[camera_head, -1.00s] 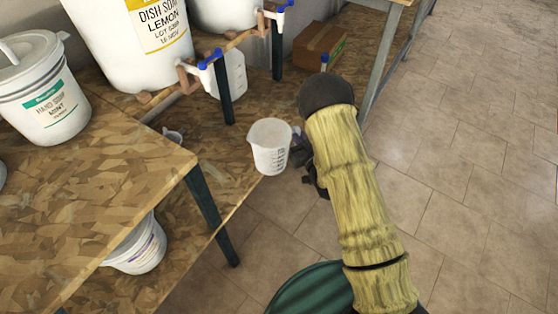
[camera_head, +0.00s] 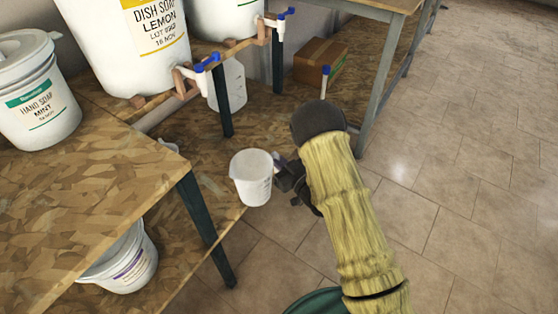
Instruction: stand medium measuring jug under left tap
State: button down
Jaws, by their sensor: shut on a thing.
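A white translucent measuring jug (camera_head: 250,180) with scale marks hangs near the front edge of the low shelf, roughly upright. My gripper (camera_head: 277,180) is shut on its right side; the fingertips are partly hidden by my wrist. The left tap (camera_head: 205,68), white with a blue handle, sticks out from the dish soap lemon drum (camera_head: 125,50). The jug is in front of this tap and lower, clearly apart from it. The right tap (camera_head: 278,25) is on a second white drum (camera_head: 222,15).
A near table (camera_head: 95,195) stands left, with a mint hand soap bucket (camera_head: 38,105). Its dark leg (camera_head: 205,228) is close to the jug. A clear canister (camera_head: 232,88) and a cardboard box (camera_head: 318,62) stand behind. Another small vessel (camera_head: 169,146) is partly hidden behind the near table.

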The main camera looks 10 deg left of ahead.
jog(key=w+a+b, duration=0.2)
jog(key=w+a, duration=0.3)
jog(key=a, duration=0.7)
jog(key=shift+f+b, duration=0.3)
jog(key=shift+f, duration=0.1)
jog(key=shift+d, duration=0.15)
dwell(0.6)
jog(key=shift+s, duration=0.15)
jog(key=shift+f+b, duration=0.4)
jog(key=shift+f, duration=0.05)
dwell(0.6)
jog(key=c, duration=1.8)
grip_release()
